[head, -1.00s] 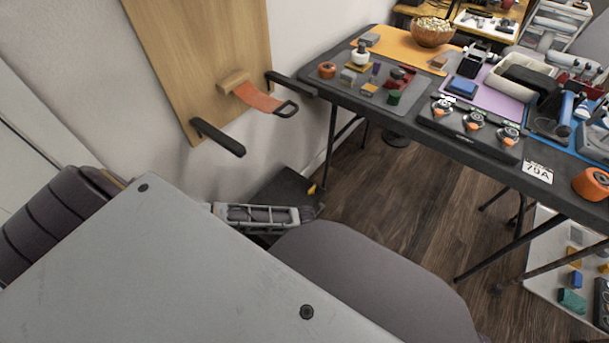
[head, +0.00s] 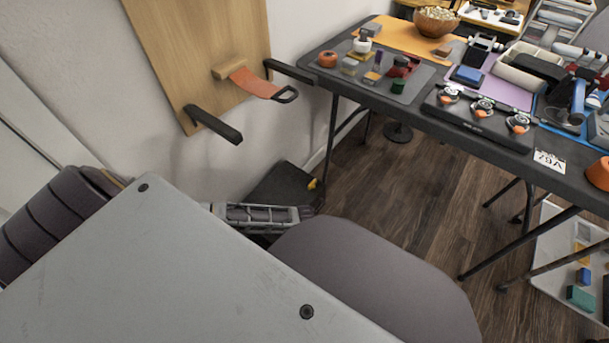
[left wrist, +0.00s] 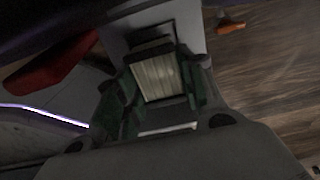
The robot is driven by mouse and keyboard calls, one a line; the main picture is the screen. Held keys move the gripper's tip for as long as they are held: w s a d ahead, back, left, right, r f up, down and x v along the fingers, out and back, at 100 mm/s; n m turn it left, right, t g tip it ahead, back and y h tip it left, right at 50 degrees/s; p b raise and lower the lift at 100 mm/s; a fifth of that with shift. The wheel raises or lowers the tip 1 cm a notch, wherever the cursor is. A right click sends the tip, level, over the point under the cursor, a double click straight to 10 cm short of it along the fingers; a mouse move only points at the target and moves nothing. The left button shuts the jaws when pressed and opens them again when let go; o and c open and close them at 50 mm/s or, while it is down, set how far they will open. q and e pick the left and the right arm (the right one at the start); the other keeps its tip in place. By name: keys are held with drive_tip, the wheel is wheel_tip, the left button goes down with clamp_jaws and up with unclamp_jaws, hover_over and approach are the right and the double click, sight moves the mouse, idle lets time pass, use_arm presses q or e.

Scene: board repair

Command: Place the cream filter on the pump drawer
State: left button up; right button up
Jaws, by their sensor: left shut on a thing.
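In the left wrist view my left gripper (left wrist: 160,88) is shut on the cream filter (left wrist: 157,76), a pale block with fine ribs. Green pads press on its two sides. A grey surface with a dark part lies just beyond the filter; whether the filter touches it I cannot tell. I cannot pick out the pump drawer with certainty in either view.
A dark folding table (head: 470,125) with trays, tools and small parts stands at the right. A wooden board (head: 200,55) with an orange strap (head: 258,85) is on the wall. A red object (left wrist: 55,75) shows in the left wrist view. Wood floor (head: 390,190) is open before the table.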

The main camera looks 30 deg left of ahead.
use_arm(q)
drive_tip(key=shift+s+f, duration=0.1)
drive_tip(key=shift+f, duration=0.5)
idle(0.5)
